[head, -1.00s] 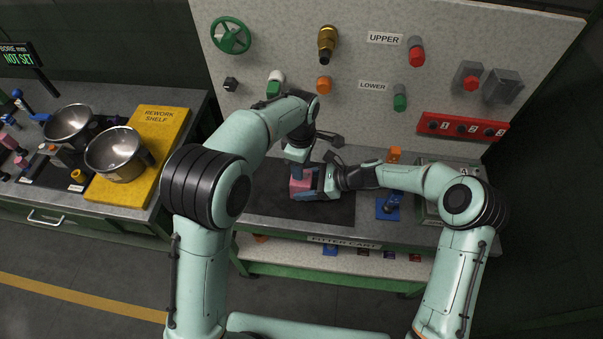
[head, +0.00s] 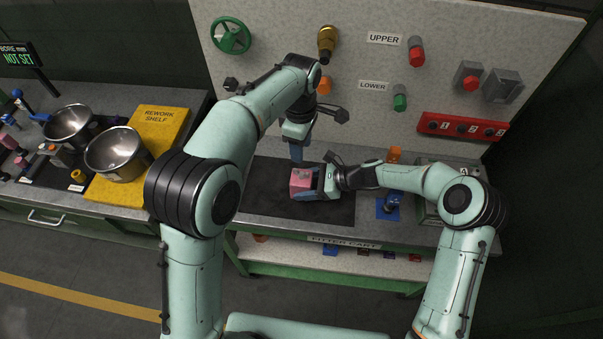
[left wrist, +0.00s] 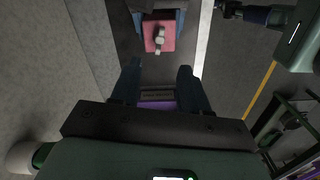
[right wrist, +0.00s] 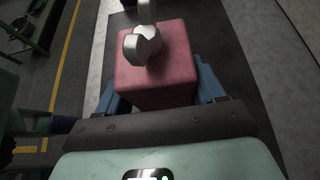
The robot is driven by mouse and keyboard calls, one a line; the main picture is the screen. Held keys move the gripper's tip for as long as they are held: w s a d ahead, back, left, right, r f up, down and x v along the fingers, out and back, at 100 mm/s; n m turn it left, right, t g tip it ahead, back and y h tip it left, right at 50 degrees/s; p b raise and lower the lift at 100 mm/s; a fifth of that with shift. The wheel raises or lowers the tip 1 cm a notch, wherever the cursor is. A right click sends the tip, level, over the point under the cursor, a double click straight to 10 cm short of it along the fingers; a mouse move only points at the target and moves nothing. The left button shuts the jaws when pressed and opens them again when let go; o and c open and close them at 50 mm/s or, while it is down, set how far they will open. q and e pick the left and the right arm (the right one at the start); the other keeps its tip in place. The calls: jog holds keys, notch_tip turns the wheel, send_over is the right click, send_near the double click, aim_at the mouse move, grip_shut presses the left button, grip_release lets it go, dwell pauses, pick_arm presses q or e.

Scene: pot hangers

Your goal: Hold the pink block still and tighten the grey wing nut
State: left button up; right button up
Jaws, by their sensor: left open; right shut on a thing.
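The pink block (head: 299,184) rests on the dark mat (head: 260,196) of the bench. My right gripper (head: 312,187) is shut on the block from its right side; its blue fingers flank the block (right wrist: 160,85) in the right wrist view. The grey wing nut (right wrist: 143,44) sits on top of the block with its wings spread. It also shows on the block in the left wrist view (left wrist: 159,38). My left gripper (head: 297,153) is open and empty, above and behind the block. Its fingers (left wrist: 158,85) are apart and clear of the nut.
An upright panel with knobs, labels and a green wheel (head: 230,35) stands behind the bench. A blue fixture (head: 389,206) lies right of my right gripper. Metal bowls (head: 116,153) and a yellow rework shelf (head: 160,135) are on the left. The mat left of the block is clear.

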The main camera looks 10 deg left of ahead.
pick_arm(q)
notch_tip(320, 180, up, 6)
jog(key=shift+r, duration=0.25)
pick_arm(e)
jog(key=o, duration=1.6)
